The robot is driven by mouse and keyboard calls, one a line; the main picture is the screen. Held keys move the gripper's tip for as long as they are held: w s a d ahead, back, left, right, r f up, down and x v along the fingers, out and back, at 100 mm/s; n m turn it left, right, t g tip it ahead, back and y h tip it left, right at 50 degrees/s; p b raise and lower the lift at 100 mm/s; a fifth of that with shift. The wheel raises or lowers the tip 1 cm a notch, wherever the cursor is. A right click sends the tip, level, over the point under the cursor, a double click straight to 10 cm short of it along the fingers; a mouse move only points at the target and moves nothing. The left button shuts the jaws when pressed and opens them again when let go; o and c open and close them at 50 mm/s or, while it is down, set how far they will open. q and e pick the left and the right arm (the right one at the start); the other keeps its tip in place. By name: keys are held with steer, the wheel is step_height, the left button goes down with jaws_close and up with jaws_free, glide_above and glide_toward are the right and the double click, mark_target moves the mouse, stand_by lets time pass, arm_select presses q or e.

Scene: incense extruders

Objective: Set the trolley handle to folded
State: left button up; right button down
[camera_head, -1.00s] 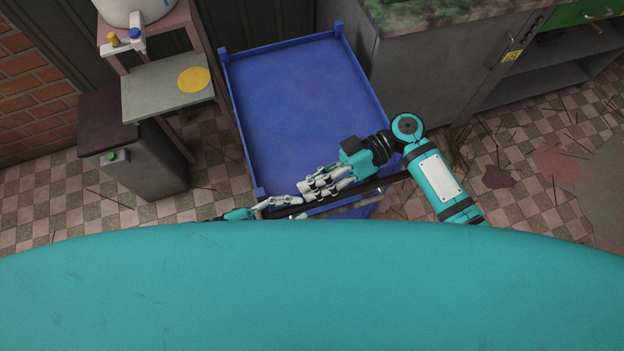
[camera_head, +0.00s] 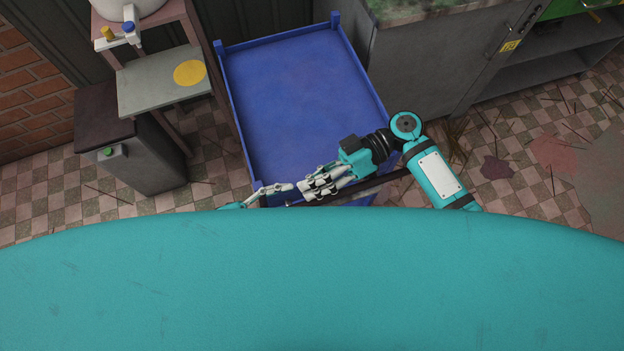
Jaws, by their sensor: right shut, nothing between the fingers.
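The trolley (camera_head: 300,95) is a blue flat bed with a low rim and corner posts. Its dark handle bar (camera_head: 384,183) runs low across the near end of the bed, slanting up to the right; its left part is hidden by my fingers and my teal body. My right gripper (camera_head: 312,187) is shut and empty, its fingers over the near edge of the bed at the bar. I cannot tell if it touches the bar. My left gripper (camera_head: 275,189) shows only in part at the near left corner, its fingertips close to the right ones; its opening is unclear.
A small stand with a grey shelf (camera_head: 140,92) and a dark bin (camera_head: 140,165) stand left of the trolley. A grey cabinet (camera_head: 425,70) stands close at its right. Checkered floor (camera_head: 530,190) is open at the right, with stains and scattered sticks.

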arm_select(q)
steer(key=v, duration=0.7)
steer(key=w+a+f+n+t+y, duration=0.25)
steer(key=a+f+n+y, duration=0.35)
steer(key=f, duration=0.6)
steer(key=w+a+f+n+t+y, duration=0.2)
steer(key=w+a+f+n+y, duration=0.4)
steer(key=f, duration=0.7)
steer(key=s+a+f+n+g+y, duration=0.2)
steer(key=s+a+f+g+y, duration=0.15)
steer(key=s+f, duration=0.7)
steer(key=s+d+f+n+g+y, duration=0.1)
steer(key=s+f+g, duration=0.1)
steer(key=s+f, duration=0.2)
steer(key=s+d+f+n+g+b, duration=0.1)
steer(key=s+d+f+g, duration=0.1)
steer(key=s, duration=0.9)
steer(key=shift+s+d+f+g+y, duration=0.3)
steer(key=shift+f+g, duration=0.5)
steer(key=shift+f, duration=0.6)
arm_select(e)
steer(key=shift+s, duration=0.2)
